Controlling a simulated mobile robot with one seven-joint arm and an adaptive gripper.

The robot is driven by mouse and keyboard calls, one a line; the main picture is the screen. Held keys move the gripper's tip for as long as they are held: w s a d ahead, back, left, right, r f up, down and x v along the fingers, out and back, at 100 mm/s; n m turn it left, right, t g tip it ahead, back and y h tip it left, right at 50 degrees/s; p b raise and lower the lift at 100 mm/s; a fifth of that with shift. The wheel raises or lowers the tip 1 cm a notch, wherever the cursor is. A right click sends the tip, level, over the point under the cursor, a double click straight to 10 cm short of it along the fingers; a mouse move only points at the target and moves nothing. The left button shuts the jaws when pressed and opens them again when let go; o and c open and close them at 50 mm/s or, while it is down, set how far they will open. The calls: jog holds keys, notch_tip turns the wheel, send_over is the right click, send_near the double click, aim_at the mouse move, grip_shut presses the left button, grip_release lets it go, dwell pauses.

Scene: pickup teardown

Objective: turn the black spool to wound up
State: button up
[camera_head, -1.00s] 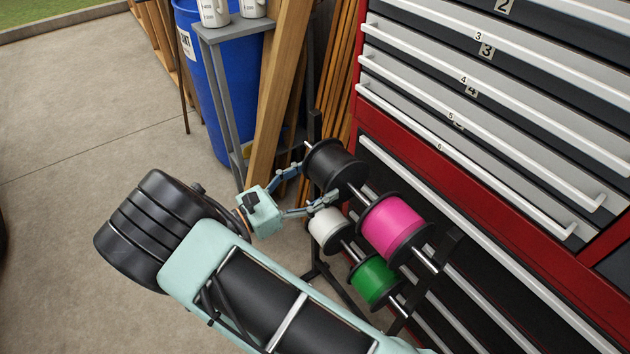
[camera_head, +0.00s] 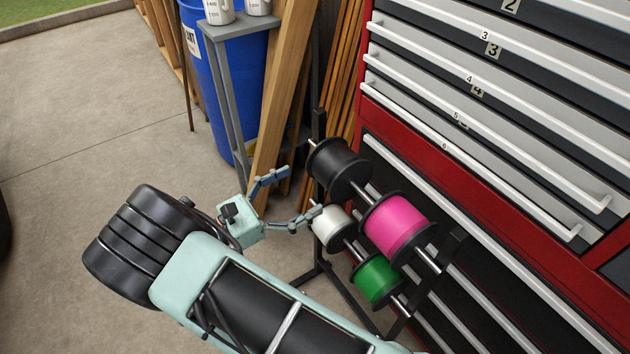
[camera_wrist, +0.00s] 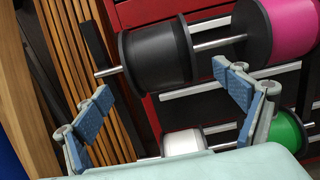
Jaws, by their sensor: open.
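The black spool (camera_head: 338,169) sits on the upper rod of a rack, at its left end in the head view. In the wrist view the black spool (camera_wrist: 157,59) is ahead, between and beyond the two fingers. My gripper (camera_head: 300,197) is open and empty, to the left of the black spool and apart from it. In the wrist view my gripper (camera_wrist: 166,97) has its blue finger pads spread wide. How far the spool is wound cannot be told.
A pink spool (camera_head: 396,225) shares the upper rod. A white spool (camera_head: 331,228) and a green spool (camera_head: 376,280) sit on the lower rod. A red tool chest (camera_head: 480,170) stands behind the rack; timber (camera_head: 280,100) leans to the left.

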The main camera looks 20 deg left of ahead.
jog(key=v, duration=0.6)
jog(key=shift+s+a, duration=0.2)
jog(key=shift+s, duration=0.1)
